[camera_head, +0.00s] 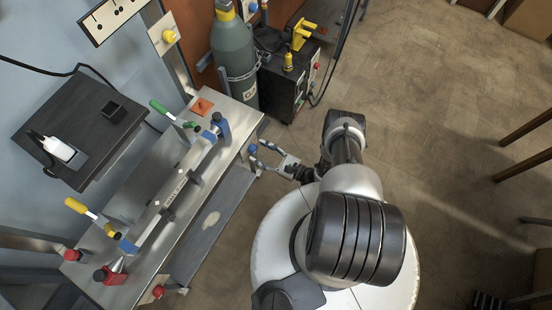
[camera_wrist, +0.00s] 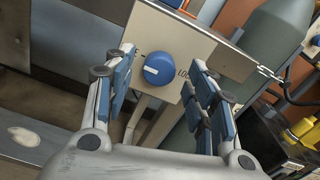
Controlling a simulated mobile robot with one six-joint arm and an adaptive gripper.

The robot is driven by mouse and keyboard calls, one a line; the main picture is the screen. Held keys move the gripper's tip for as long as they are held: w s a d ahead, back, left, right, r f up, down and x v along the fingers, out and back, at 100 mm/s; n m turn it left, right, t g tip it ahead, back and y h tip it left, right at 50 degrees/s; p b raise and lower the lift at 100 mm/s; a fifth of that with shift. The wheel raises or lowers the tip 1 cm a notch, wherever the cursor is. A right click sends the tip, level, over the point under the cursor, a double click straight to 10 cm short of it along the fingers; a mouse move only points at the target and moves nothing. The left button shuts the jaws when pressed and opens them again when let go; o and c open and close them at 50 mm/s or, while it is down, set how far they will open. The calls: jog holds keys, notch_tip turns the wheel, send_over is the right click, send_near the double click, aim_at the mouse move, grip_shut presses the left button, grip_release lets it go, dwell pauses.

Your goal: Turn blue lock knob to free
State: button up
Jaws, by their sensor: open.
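The blue lock knob (camera_wrist: 158,68) sits on a pale plate (camera_wrist: 180,35) on the side of the metal bench. Its white pointer line points to the left in the wrist view. Lettering starting "LO" stands right of the knob, partly hidden by a finger. A small dark mark shows at the knob's upper left. In the head view the knob (camera_head: 253,149) is at the bench's right edge. My gripper (camera_wrist: 163,80) is open, its blue-padded fingers on either side of the knob in the picture. In the head view my gripper (camera_head: 262,155) is close to the knob; contact cannot be told.
The bench (camera_head: 225,125) carries a long clamped bar with a green handle (camera_head: 165,111) and a yellow handle (camera_head: 80,207). A red knob (camera_head: 158,291) is at its front corner. A gas cylinder (camera_head: 233,55) and black machine (camera_head: 283,85) stand behind.

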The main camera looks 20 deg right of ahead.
jog(key=v, duration=1)
jog(key=shift+r, duration=0.1)
jog(key=w+r+n+g+y, duration=0.2)
jog(key=w+r+n+g, duration=0.25)
jog(key=r, duration=0.55)
jog(key=w+r+n+g+y, duration=0.25)
jog(key=r+n+g, duration=0.35)
jog(key=r, duration=0.5)
jog(key=s+a+r+n+g+h, duration=0.2)
jog(key=r+n+g+h, duration=0.15)
jog(key=r, duration=0.55)
jog(key=s+a+r+n+g+h, duration=0.25)
jog(key=r+n, duration=0.25)
jog(key=r, duration=0.5)
jog(key=s+a+r+n+t+h, duration=0.2)
jog(key=s+r+n+t+h, duration=0.4)
jog(key=s+r, duration=0.8)
jog(key=n+h, duration=0.1)
jog(key=h, duration=0.2)
jog(key=shift+r, duration=0.2)
